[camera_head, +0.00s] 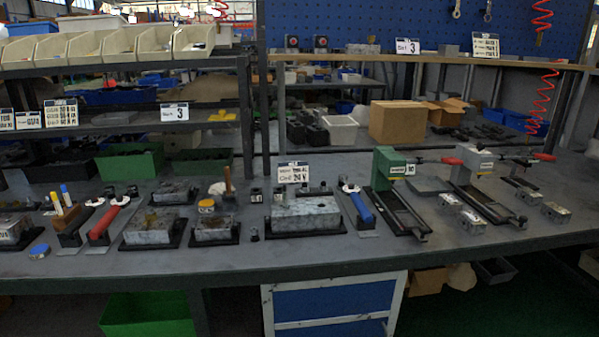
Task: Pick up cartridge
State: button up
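No part of my gripper shows in the head view. I cannot tell for sure which thing is the cartridge. The grey metal middle valve block (306,213) lies on a black tray. Two more metal blocks lie to its left, a near one (213,228) and a larger one (150,227), each on a black tray.
The grey workbench (330,262) has a clear front strip. A green-headed fixture (390,168) and a white-headed one (473,160) stand at the right, with small metal blocks (473,221) nearby. A red-handled tool (104,222) and a blue-handled tool (357,203) lie on stands.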

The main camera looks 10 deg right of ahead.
aim_at(304, 188)
jog(key=i+l, duration=0.3)
jog(key=l, duration=0.15)
jog(key=i+l, duration=0.3)
jog(key=l, duration=0.2)
